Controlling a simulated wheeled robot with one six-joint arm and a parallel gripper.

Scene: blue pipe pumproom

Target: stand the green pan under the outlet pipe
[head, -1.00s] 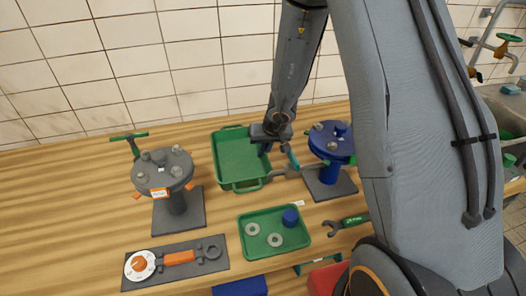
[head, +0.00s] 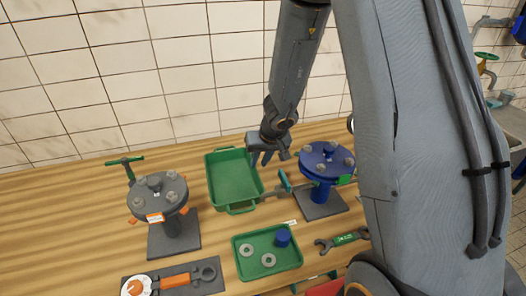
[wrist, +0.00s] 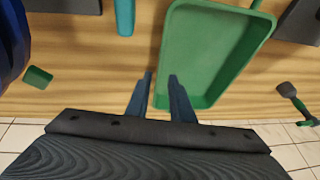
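The green pan (head: 232,182), a deep tray with end handles, stands empty on the wooden bench near the wall. It also shows in the wrist view (wrist: 215,45). My gripper (head: 262,158) is at the pan's right long side, fingers pointing down. In the wrist view my gripper (wrist: 161,75) has its fingers apart with a gap between them, one on each side of the pan's near wall in the picture. I cannot tell whether they touch it. A grey wall pipe (head: 490,22) shows at the far right; I cannot tell whether it is the outlet pipe.
A blue flanged stand (head: 326,160) is close right of my gripper, with a teal-handled tool (head: 284,180) beside it. A grey flanged stand (head: 158,196) is left of the pan. A small green tray (head: 285,262) with washers and a blue cap, and a wrench (head: 343,240), lie in front.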

